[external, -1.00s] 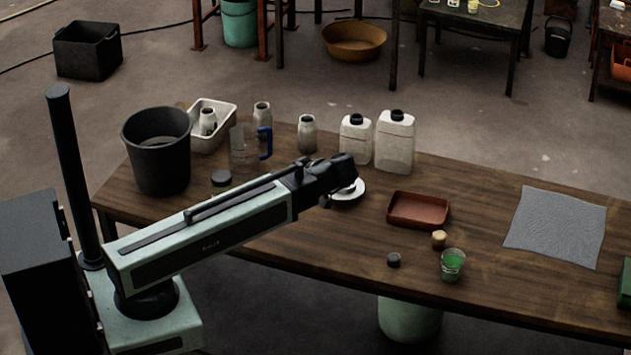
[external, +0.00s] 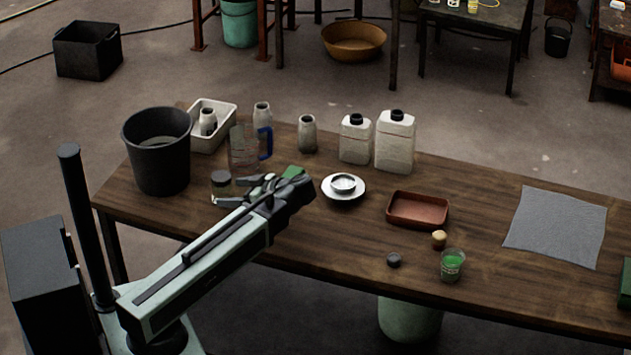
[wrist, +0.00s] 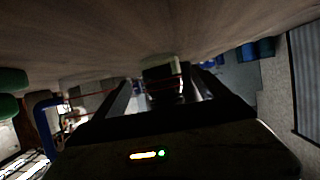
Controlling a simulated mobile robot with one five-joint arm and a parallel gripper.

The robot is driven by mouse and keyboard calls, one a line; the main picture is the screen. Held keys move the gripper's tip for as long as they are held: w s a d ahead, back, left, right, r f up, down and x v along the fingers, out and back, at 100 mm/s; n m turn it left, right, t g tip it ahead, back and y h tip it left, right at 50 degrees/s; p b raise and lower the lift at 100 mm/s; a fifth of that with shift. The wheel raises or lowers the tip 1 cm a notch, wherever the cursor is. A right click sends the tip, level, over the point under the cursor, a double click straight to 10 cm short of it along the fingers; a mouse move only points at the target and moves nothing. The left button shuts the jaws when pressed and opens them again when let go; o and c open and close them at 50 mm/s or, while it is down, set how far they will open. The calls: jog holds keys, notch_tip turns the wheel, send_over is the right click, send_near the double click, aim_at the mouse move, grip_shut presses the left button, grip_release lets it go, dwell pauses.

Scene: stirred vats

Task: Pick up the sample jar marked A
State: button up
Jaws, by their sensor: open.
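A small clear jar with a dark lid (external: 221,189) stands on the table's left part, near the front edge. No letter A can be read on it or on any other jar. My gripper (external: 231,191) points left at this jar, low over the table, with its fingers apart. The fingertips are close beside the jar; I cannot tell if they touch it. In the wrist view, a dark-topped object (wrist: 163,82), likely this jar, shows between the open fingers (wrist: 160,98).
Pale bottles (external: 307,134), white canisters (external: 394,143) and a white saucer (external: 343,199) stand farther right. A red-brown tray (external: 418,222) lies beyond.

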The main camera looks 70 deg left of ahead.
aim_at(221, 176)
jog(key=b+x, duration=0.1)
jog(key=x, duration=0.3)
jog(key=shift+s+a, duration=0.25)
jog(key=c, duration=1.5)
notch_tip(221, 176, up, 10)
jog(key=p, duration=1)
jog(key=shift+r, duration=0.15)
jog(key=shift+w, duration=0.1)
